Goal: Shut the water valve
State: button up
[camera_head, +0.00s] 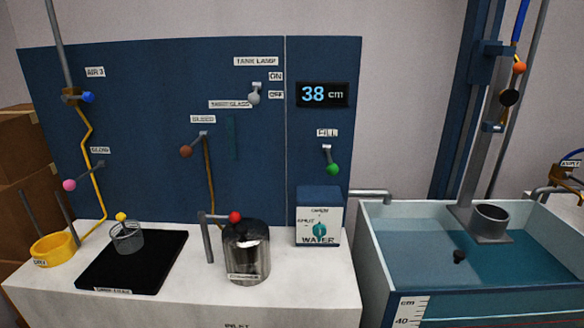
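The water valve is a teal knob (319,231) on the white front of a blue-topped box (319,198) marked WATER. The box stands at the right end of the white counter, against the blue panel. OPEN is lettered above the knob and SHUT to its left. The knob's grip looks roughly upright, towards OPEN, but it is small and hard to read exactly. My gripper is not seen in the head view.
A FILL lever with a green ball (332,169) hangs above the box. A metal canister (247,252) and red-ended lever (235,217) stand left of it. A spout (371,194) reaches towards the water tank (372,262). The display (322,94) reads 38 cm.

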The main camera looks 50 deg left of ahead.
aim_at(319, 231)
jog(key=u, duration=1.85)
jog(key=k+z, duration=0.1)
jog(key=l, duration=0.05)
